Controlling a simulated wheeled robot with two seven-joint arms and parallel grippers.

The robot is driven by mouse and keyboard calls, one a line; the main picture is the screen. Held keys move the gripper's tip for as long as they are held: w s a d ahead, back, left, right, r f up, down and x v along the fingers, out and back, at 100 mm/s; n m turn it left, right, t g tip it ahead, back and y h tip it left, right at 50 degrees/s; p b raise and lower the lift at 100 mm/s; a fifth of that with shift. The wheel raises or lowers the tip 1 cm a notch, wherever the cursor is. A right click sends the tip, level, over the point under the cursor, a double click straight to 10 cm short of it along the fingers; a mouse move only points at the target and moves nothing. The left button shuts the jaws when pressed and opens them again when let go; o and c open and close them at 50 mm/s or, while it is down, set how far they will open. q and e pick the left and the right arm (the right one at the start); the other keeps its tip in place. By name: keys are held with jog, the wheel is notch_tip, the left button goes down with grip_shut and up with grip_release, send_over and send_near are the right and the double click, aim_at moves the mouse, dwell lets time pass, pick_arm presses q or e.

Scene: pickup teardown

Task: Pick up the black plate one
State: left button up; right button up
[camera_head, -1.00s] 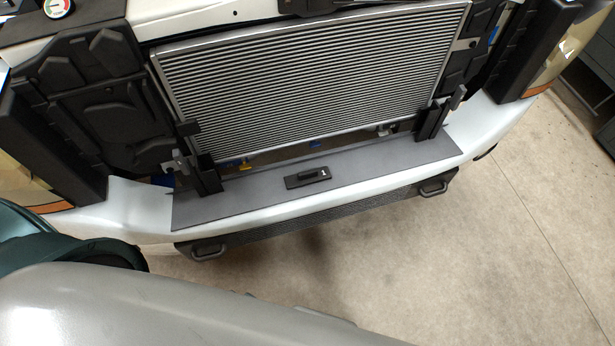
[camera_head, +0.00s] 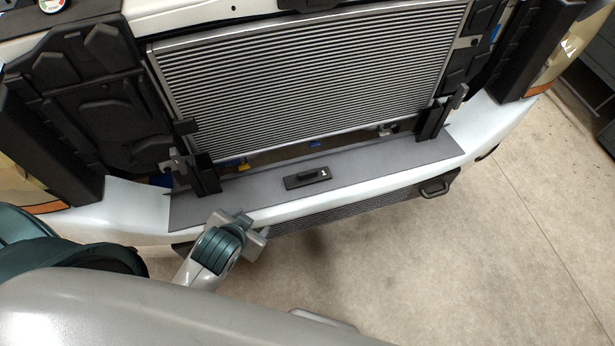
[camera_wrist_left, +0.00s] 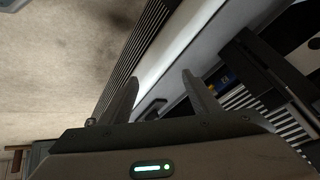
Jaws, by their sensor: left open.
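The black plate one (camera_head: 307,179) is a small flat black plate with a raised handle and a white "1". It lies on the dark grey shelf panel (camera_head: 390,160) in front of the radiator. My left arm's wrist part shows below and left of the plate in the head view, but its fingertips cannot be made out there. In the left wrist view my left gripper (camera_wrist_left: 160,88) is open and empty. A dark piece, likely the plate (camera_wrist_left: 153,108), shows beyond and between the fingers, apart from them. My right gripper is not in view.
The radiator (camera_head: 310,75) stands behind the panel, with black brackets (camera_head: 205,175) at its lower corners. The white bumper (camera_head: 350,198) runs along the front, with a black hook (camera_head: 435,188) below it at right. The floor (camera_head: 480,270) at right is clear.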

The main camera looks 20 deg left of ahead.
pick_arm(q)
jog(key=w+d+r+m+t, duration=0.1)
jog(key=w+r+m+t, duration=0.35)
jog(key=w+r, duration=0.5)
jog(key=w+r+m+t, duration=0.3)
jog(key=w+r+t, duration=0.35)
jog(key=r, duration=0.55)
jog(key=d+r+m+g+h, duration=0.2)
jog(key=d+r+m+h, duration=0.3)
jog(key=d+m+h, duration=0.5)
jog(key=d+r+m+g+h, duration=0.2)
jog(key=d+r+m+h, duration=0.4)
jog(key=m, duration=0.6)
notch_tip(320, 180, down, 13)
jog(key=s+a+m+g+y, duration=0.2)
jog(key=s+m+g+y, duration=0.1)
jog(key=m+g, duration=0.8)
jog(key=w+a+f+m+y, duration=0.1)
jog(key=a+f+y, duration=0.2)
jog(key=a, duration=0.4)
jog(key=w+a+f+m+y, duration=0.1)
jog(key=a+f+m+y, duration=0.1)
jog(key=a, duration=0.4)
notch_tip(320, 180, down, 2)
jog(key=shift+w+a+f+t+y, duration=0.15)
jog(key=shift+w+a+t+y, duration=0.2)
jog(key=shift+y, duration=0.55)
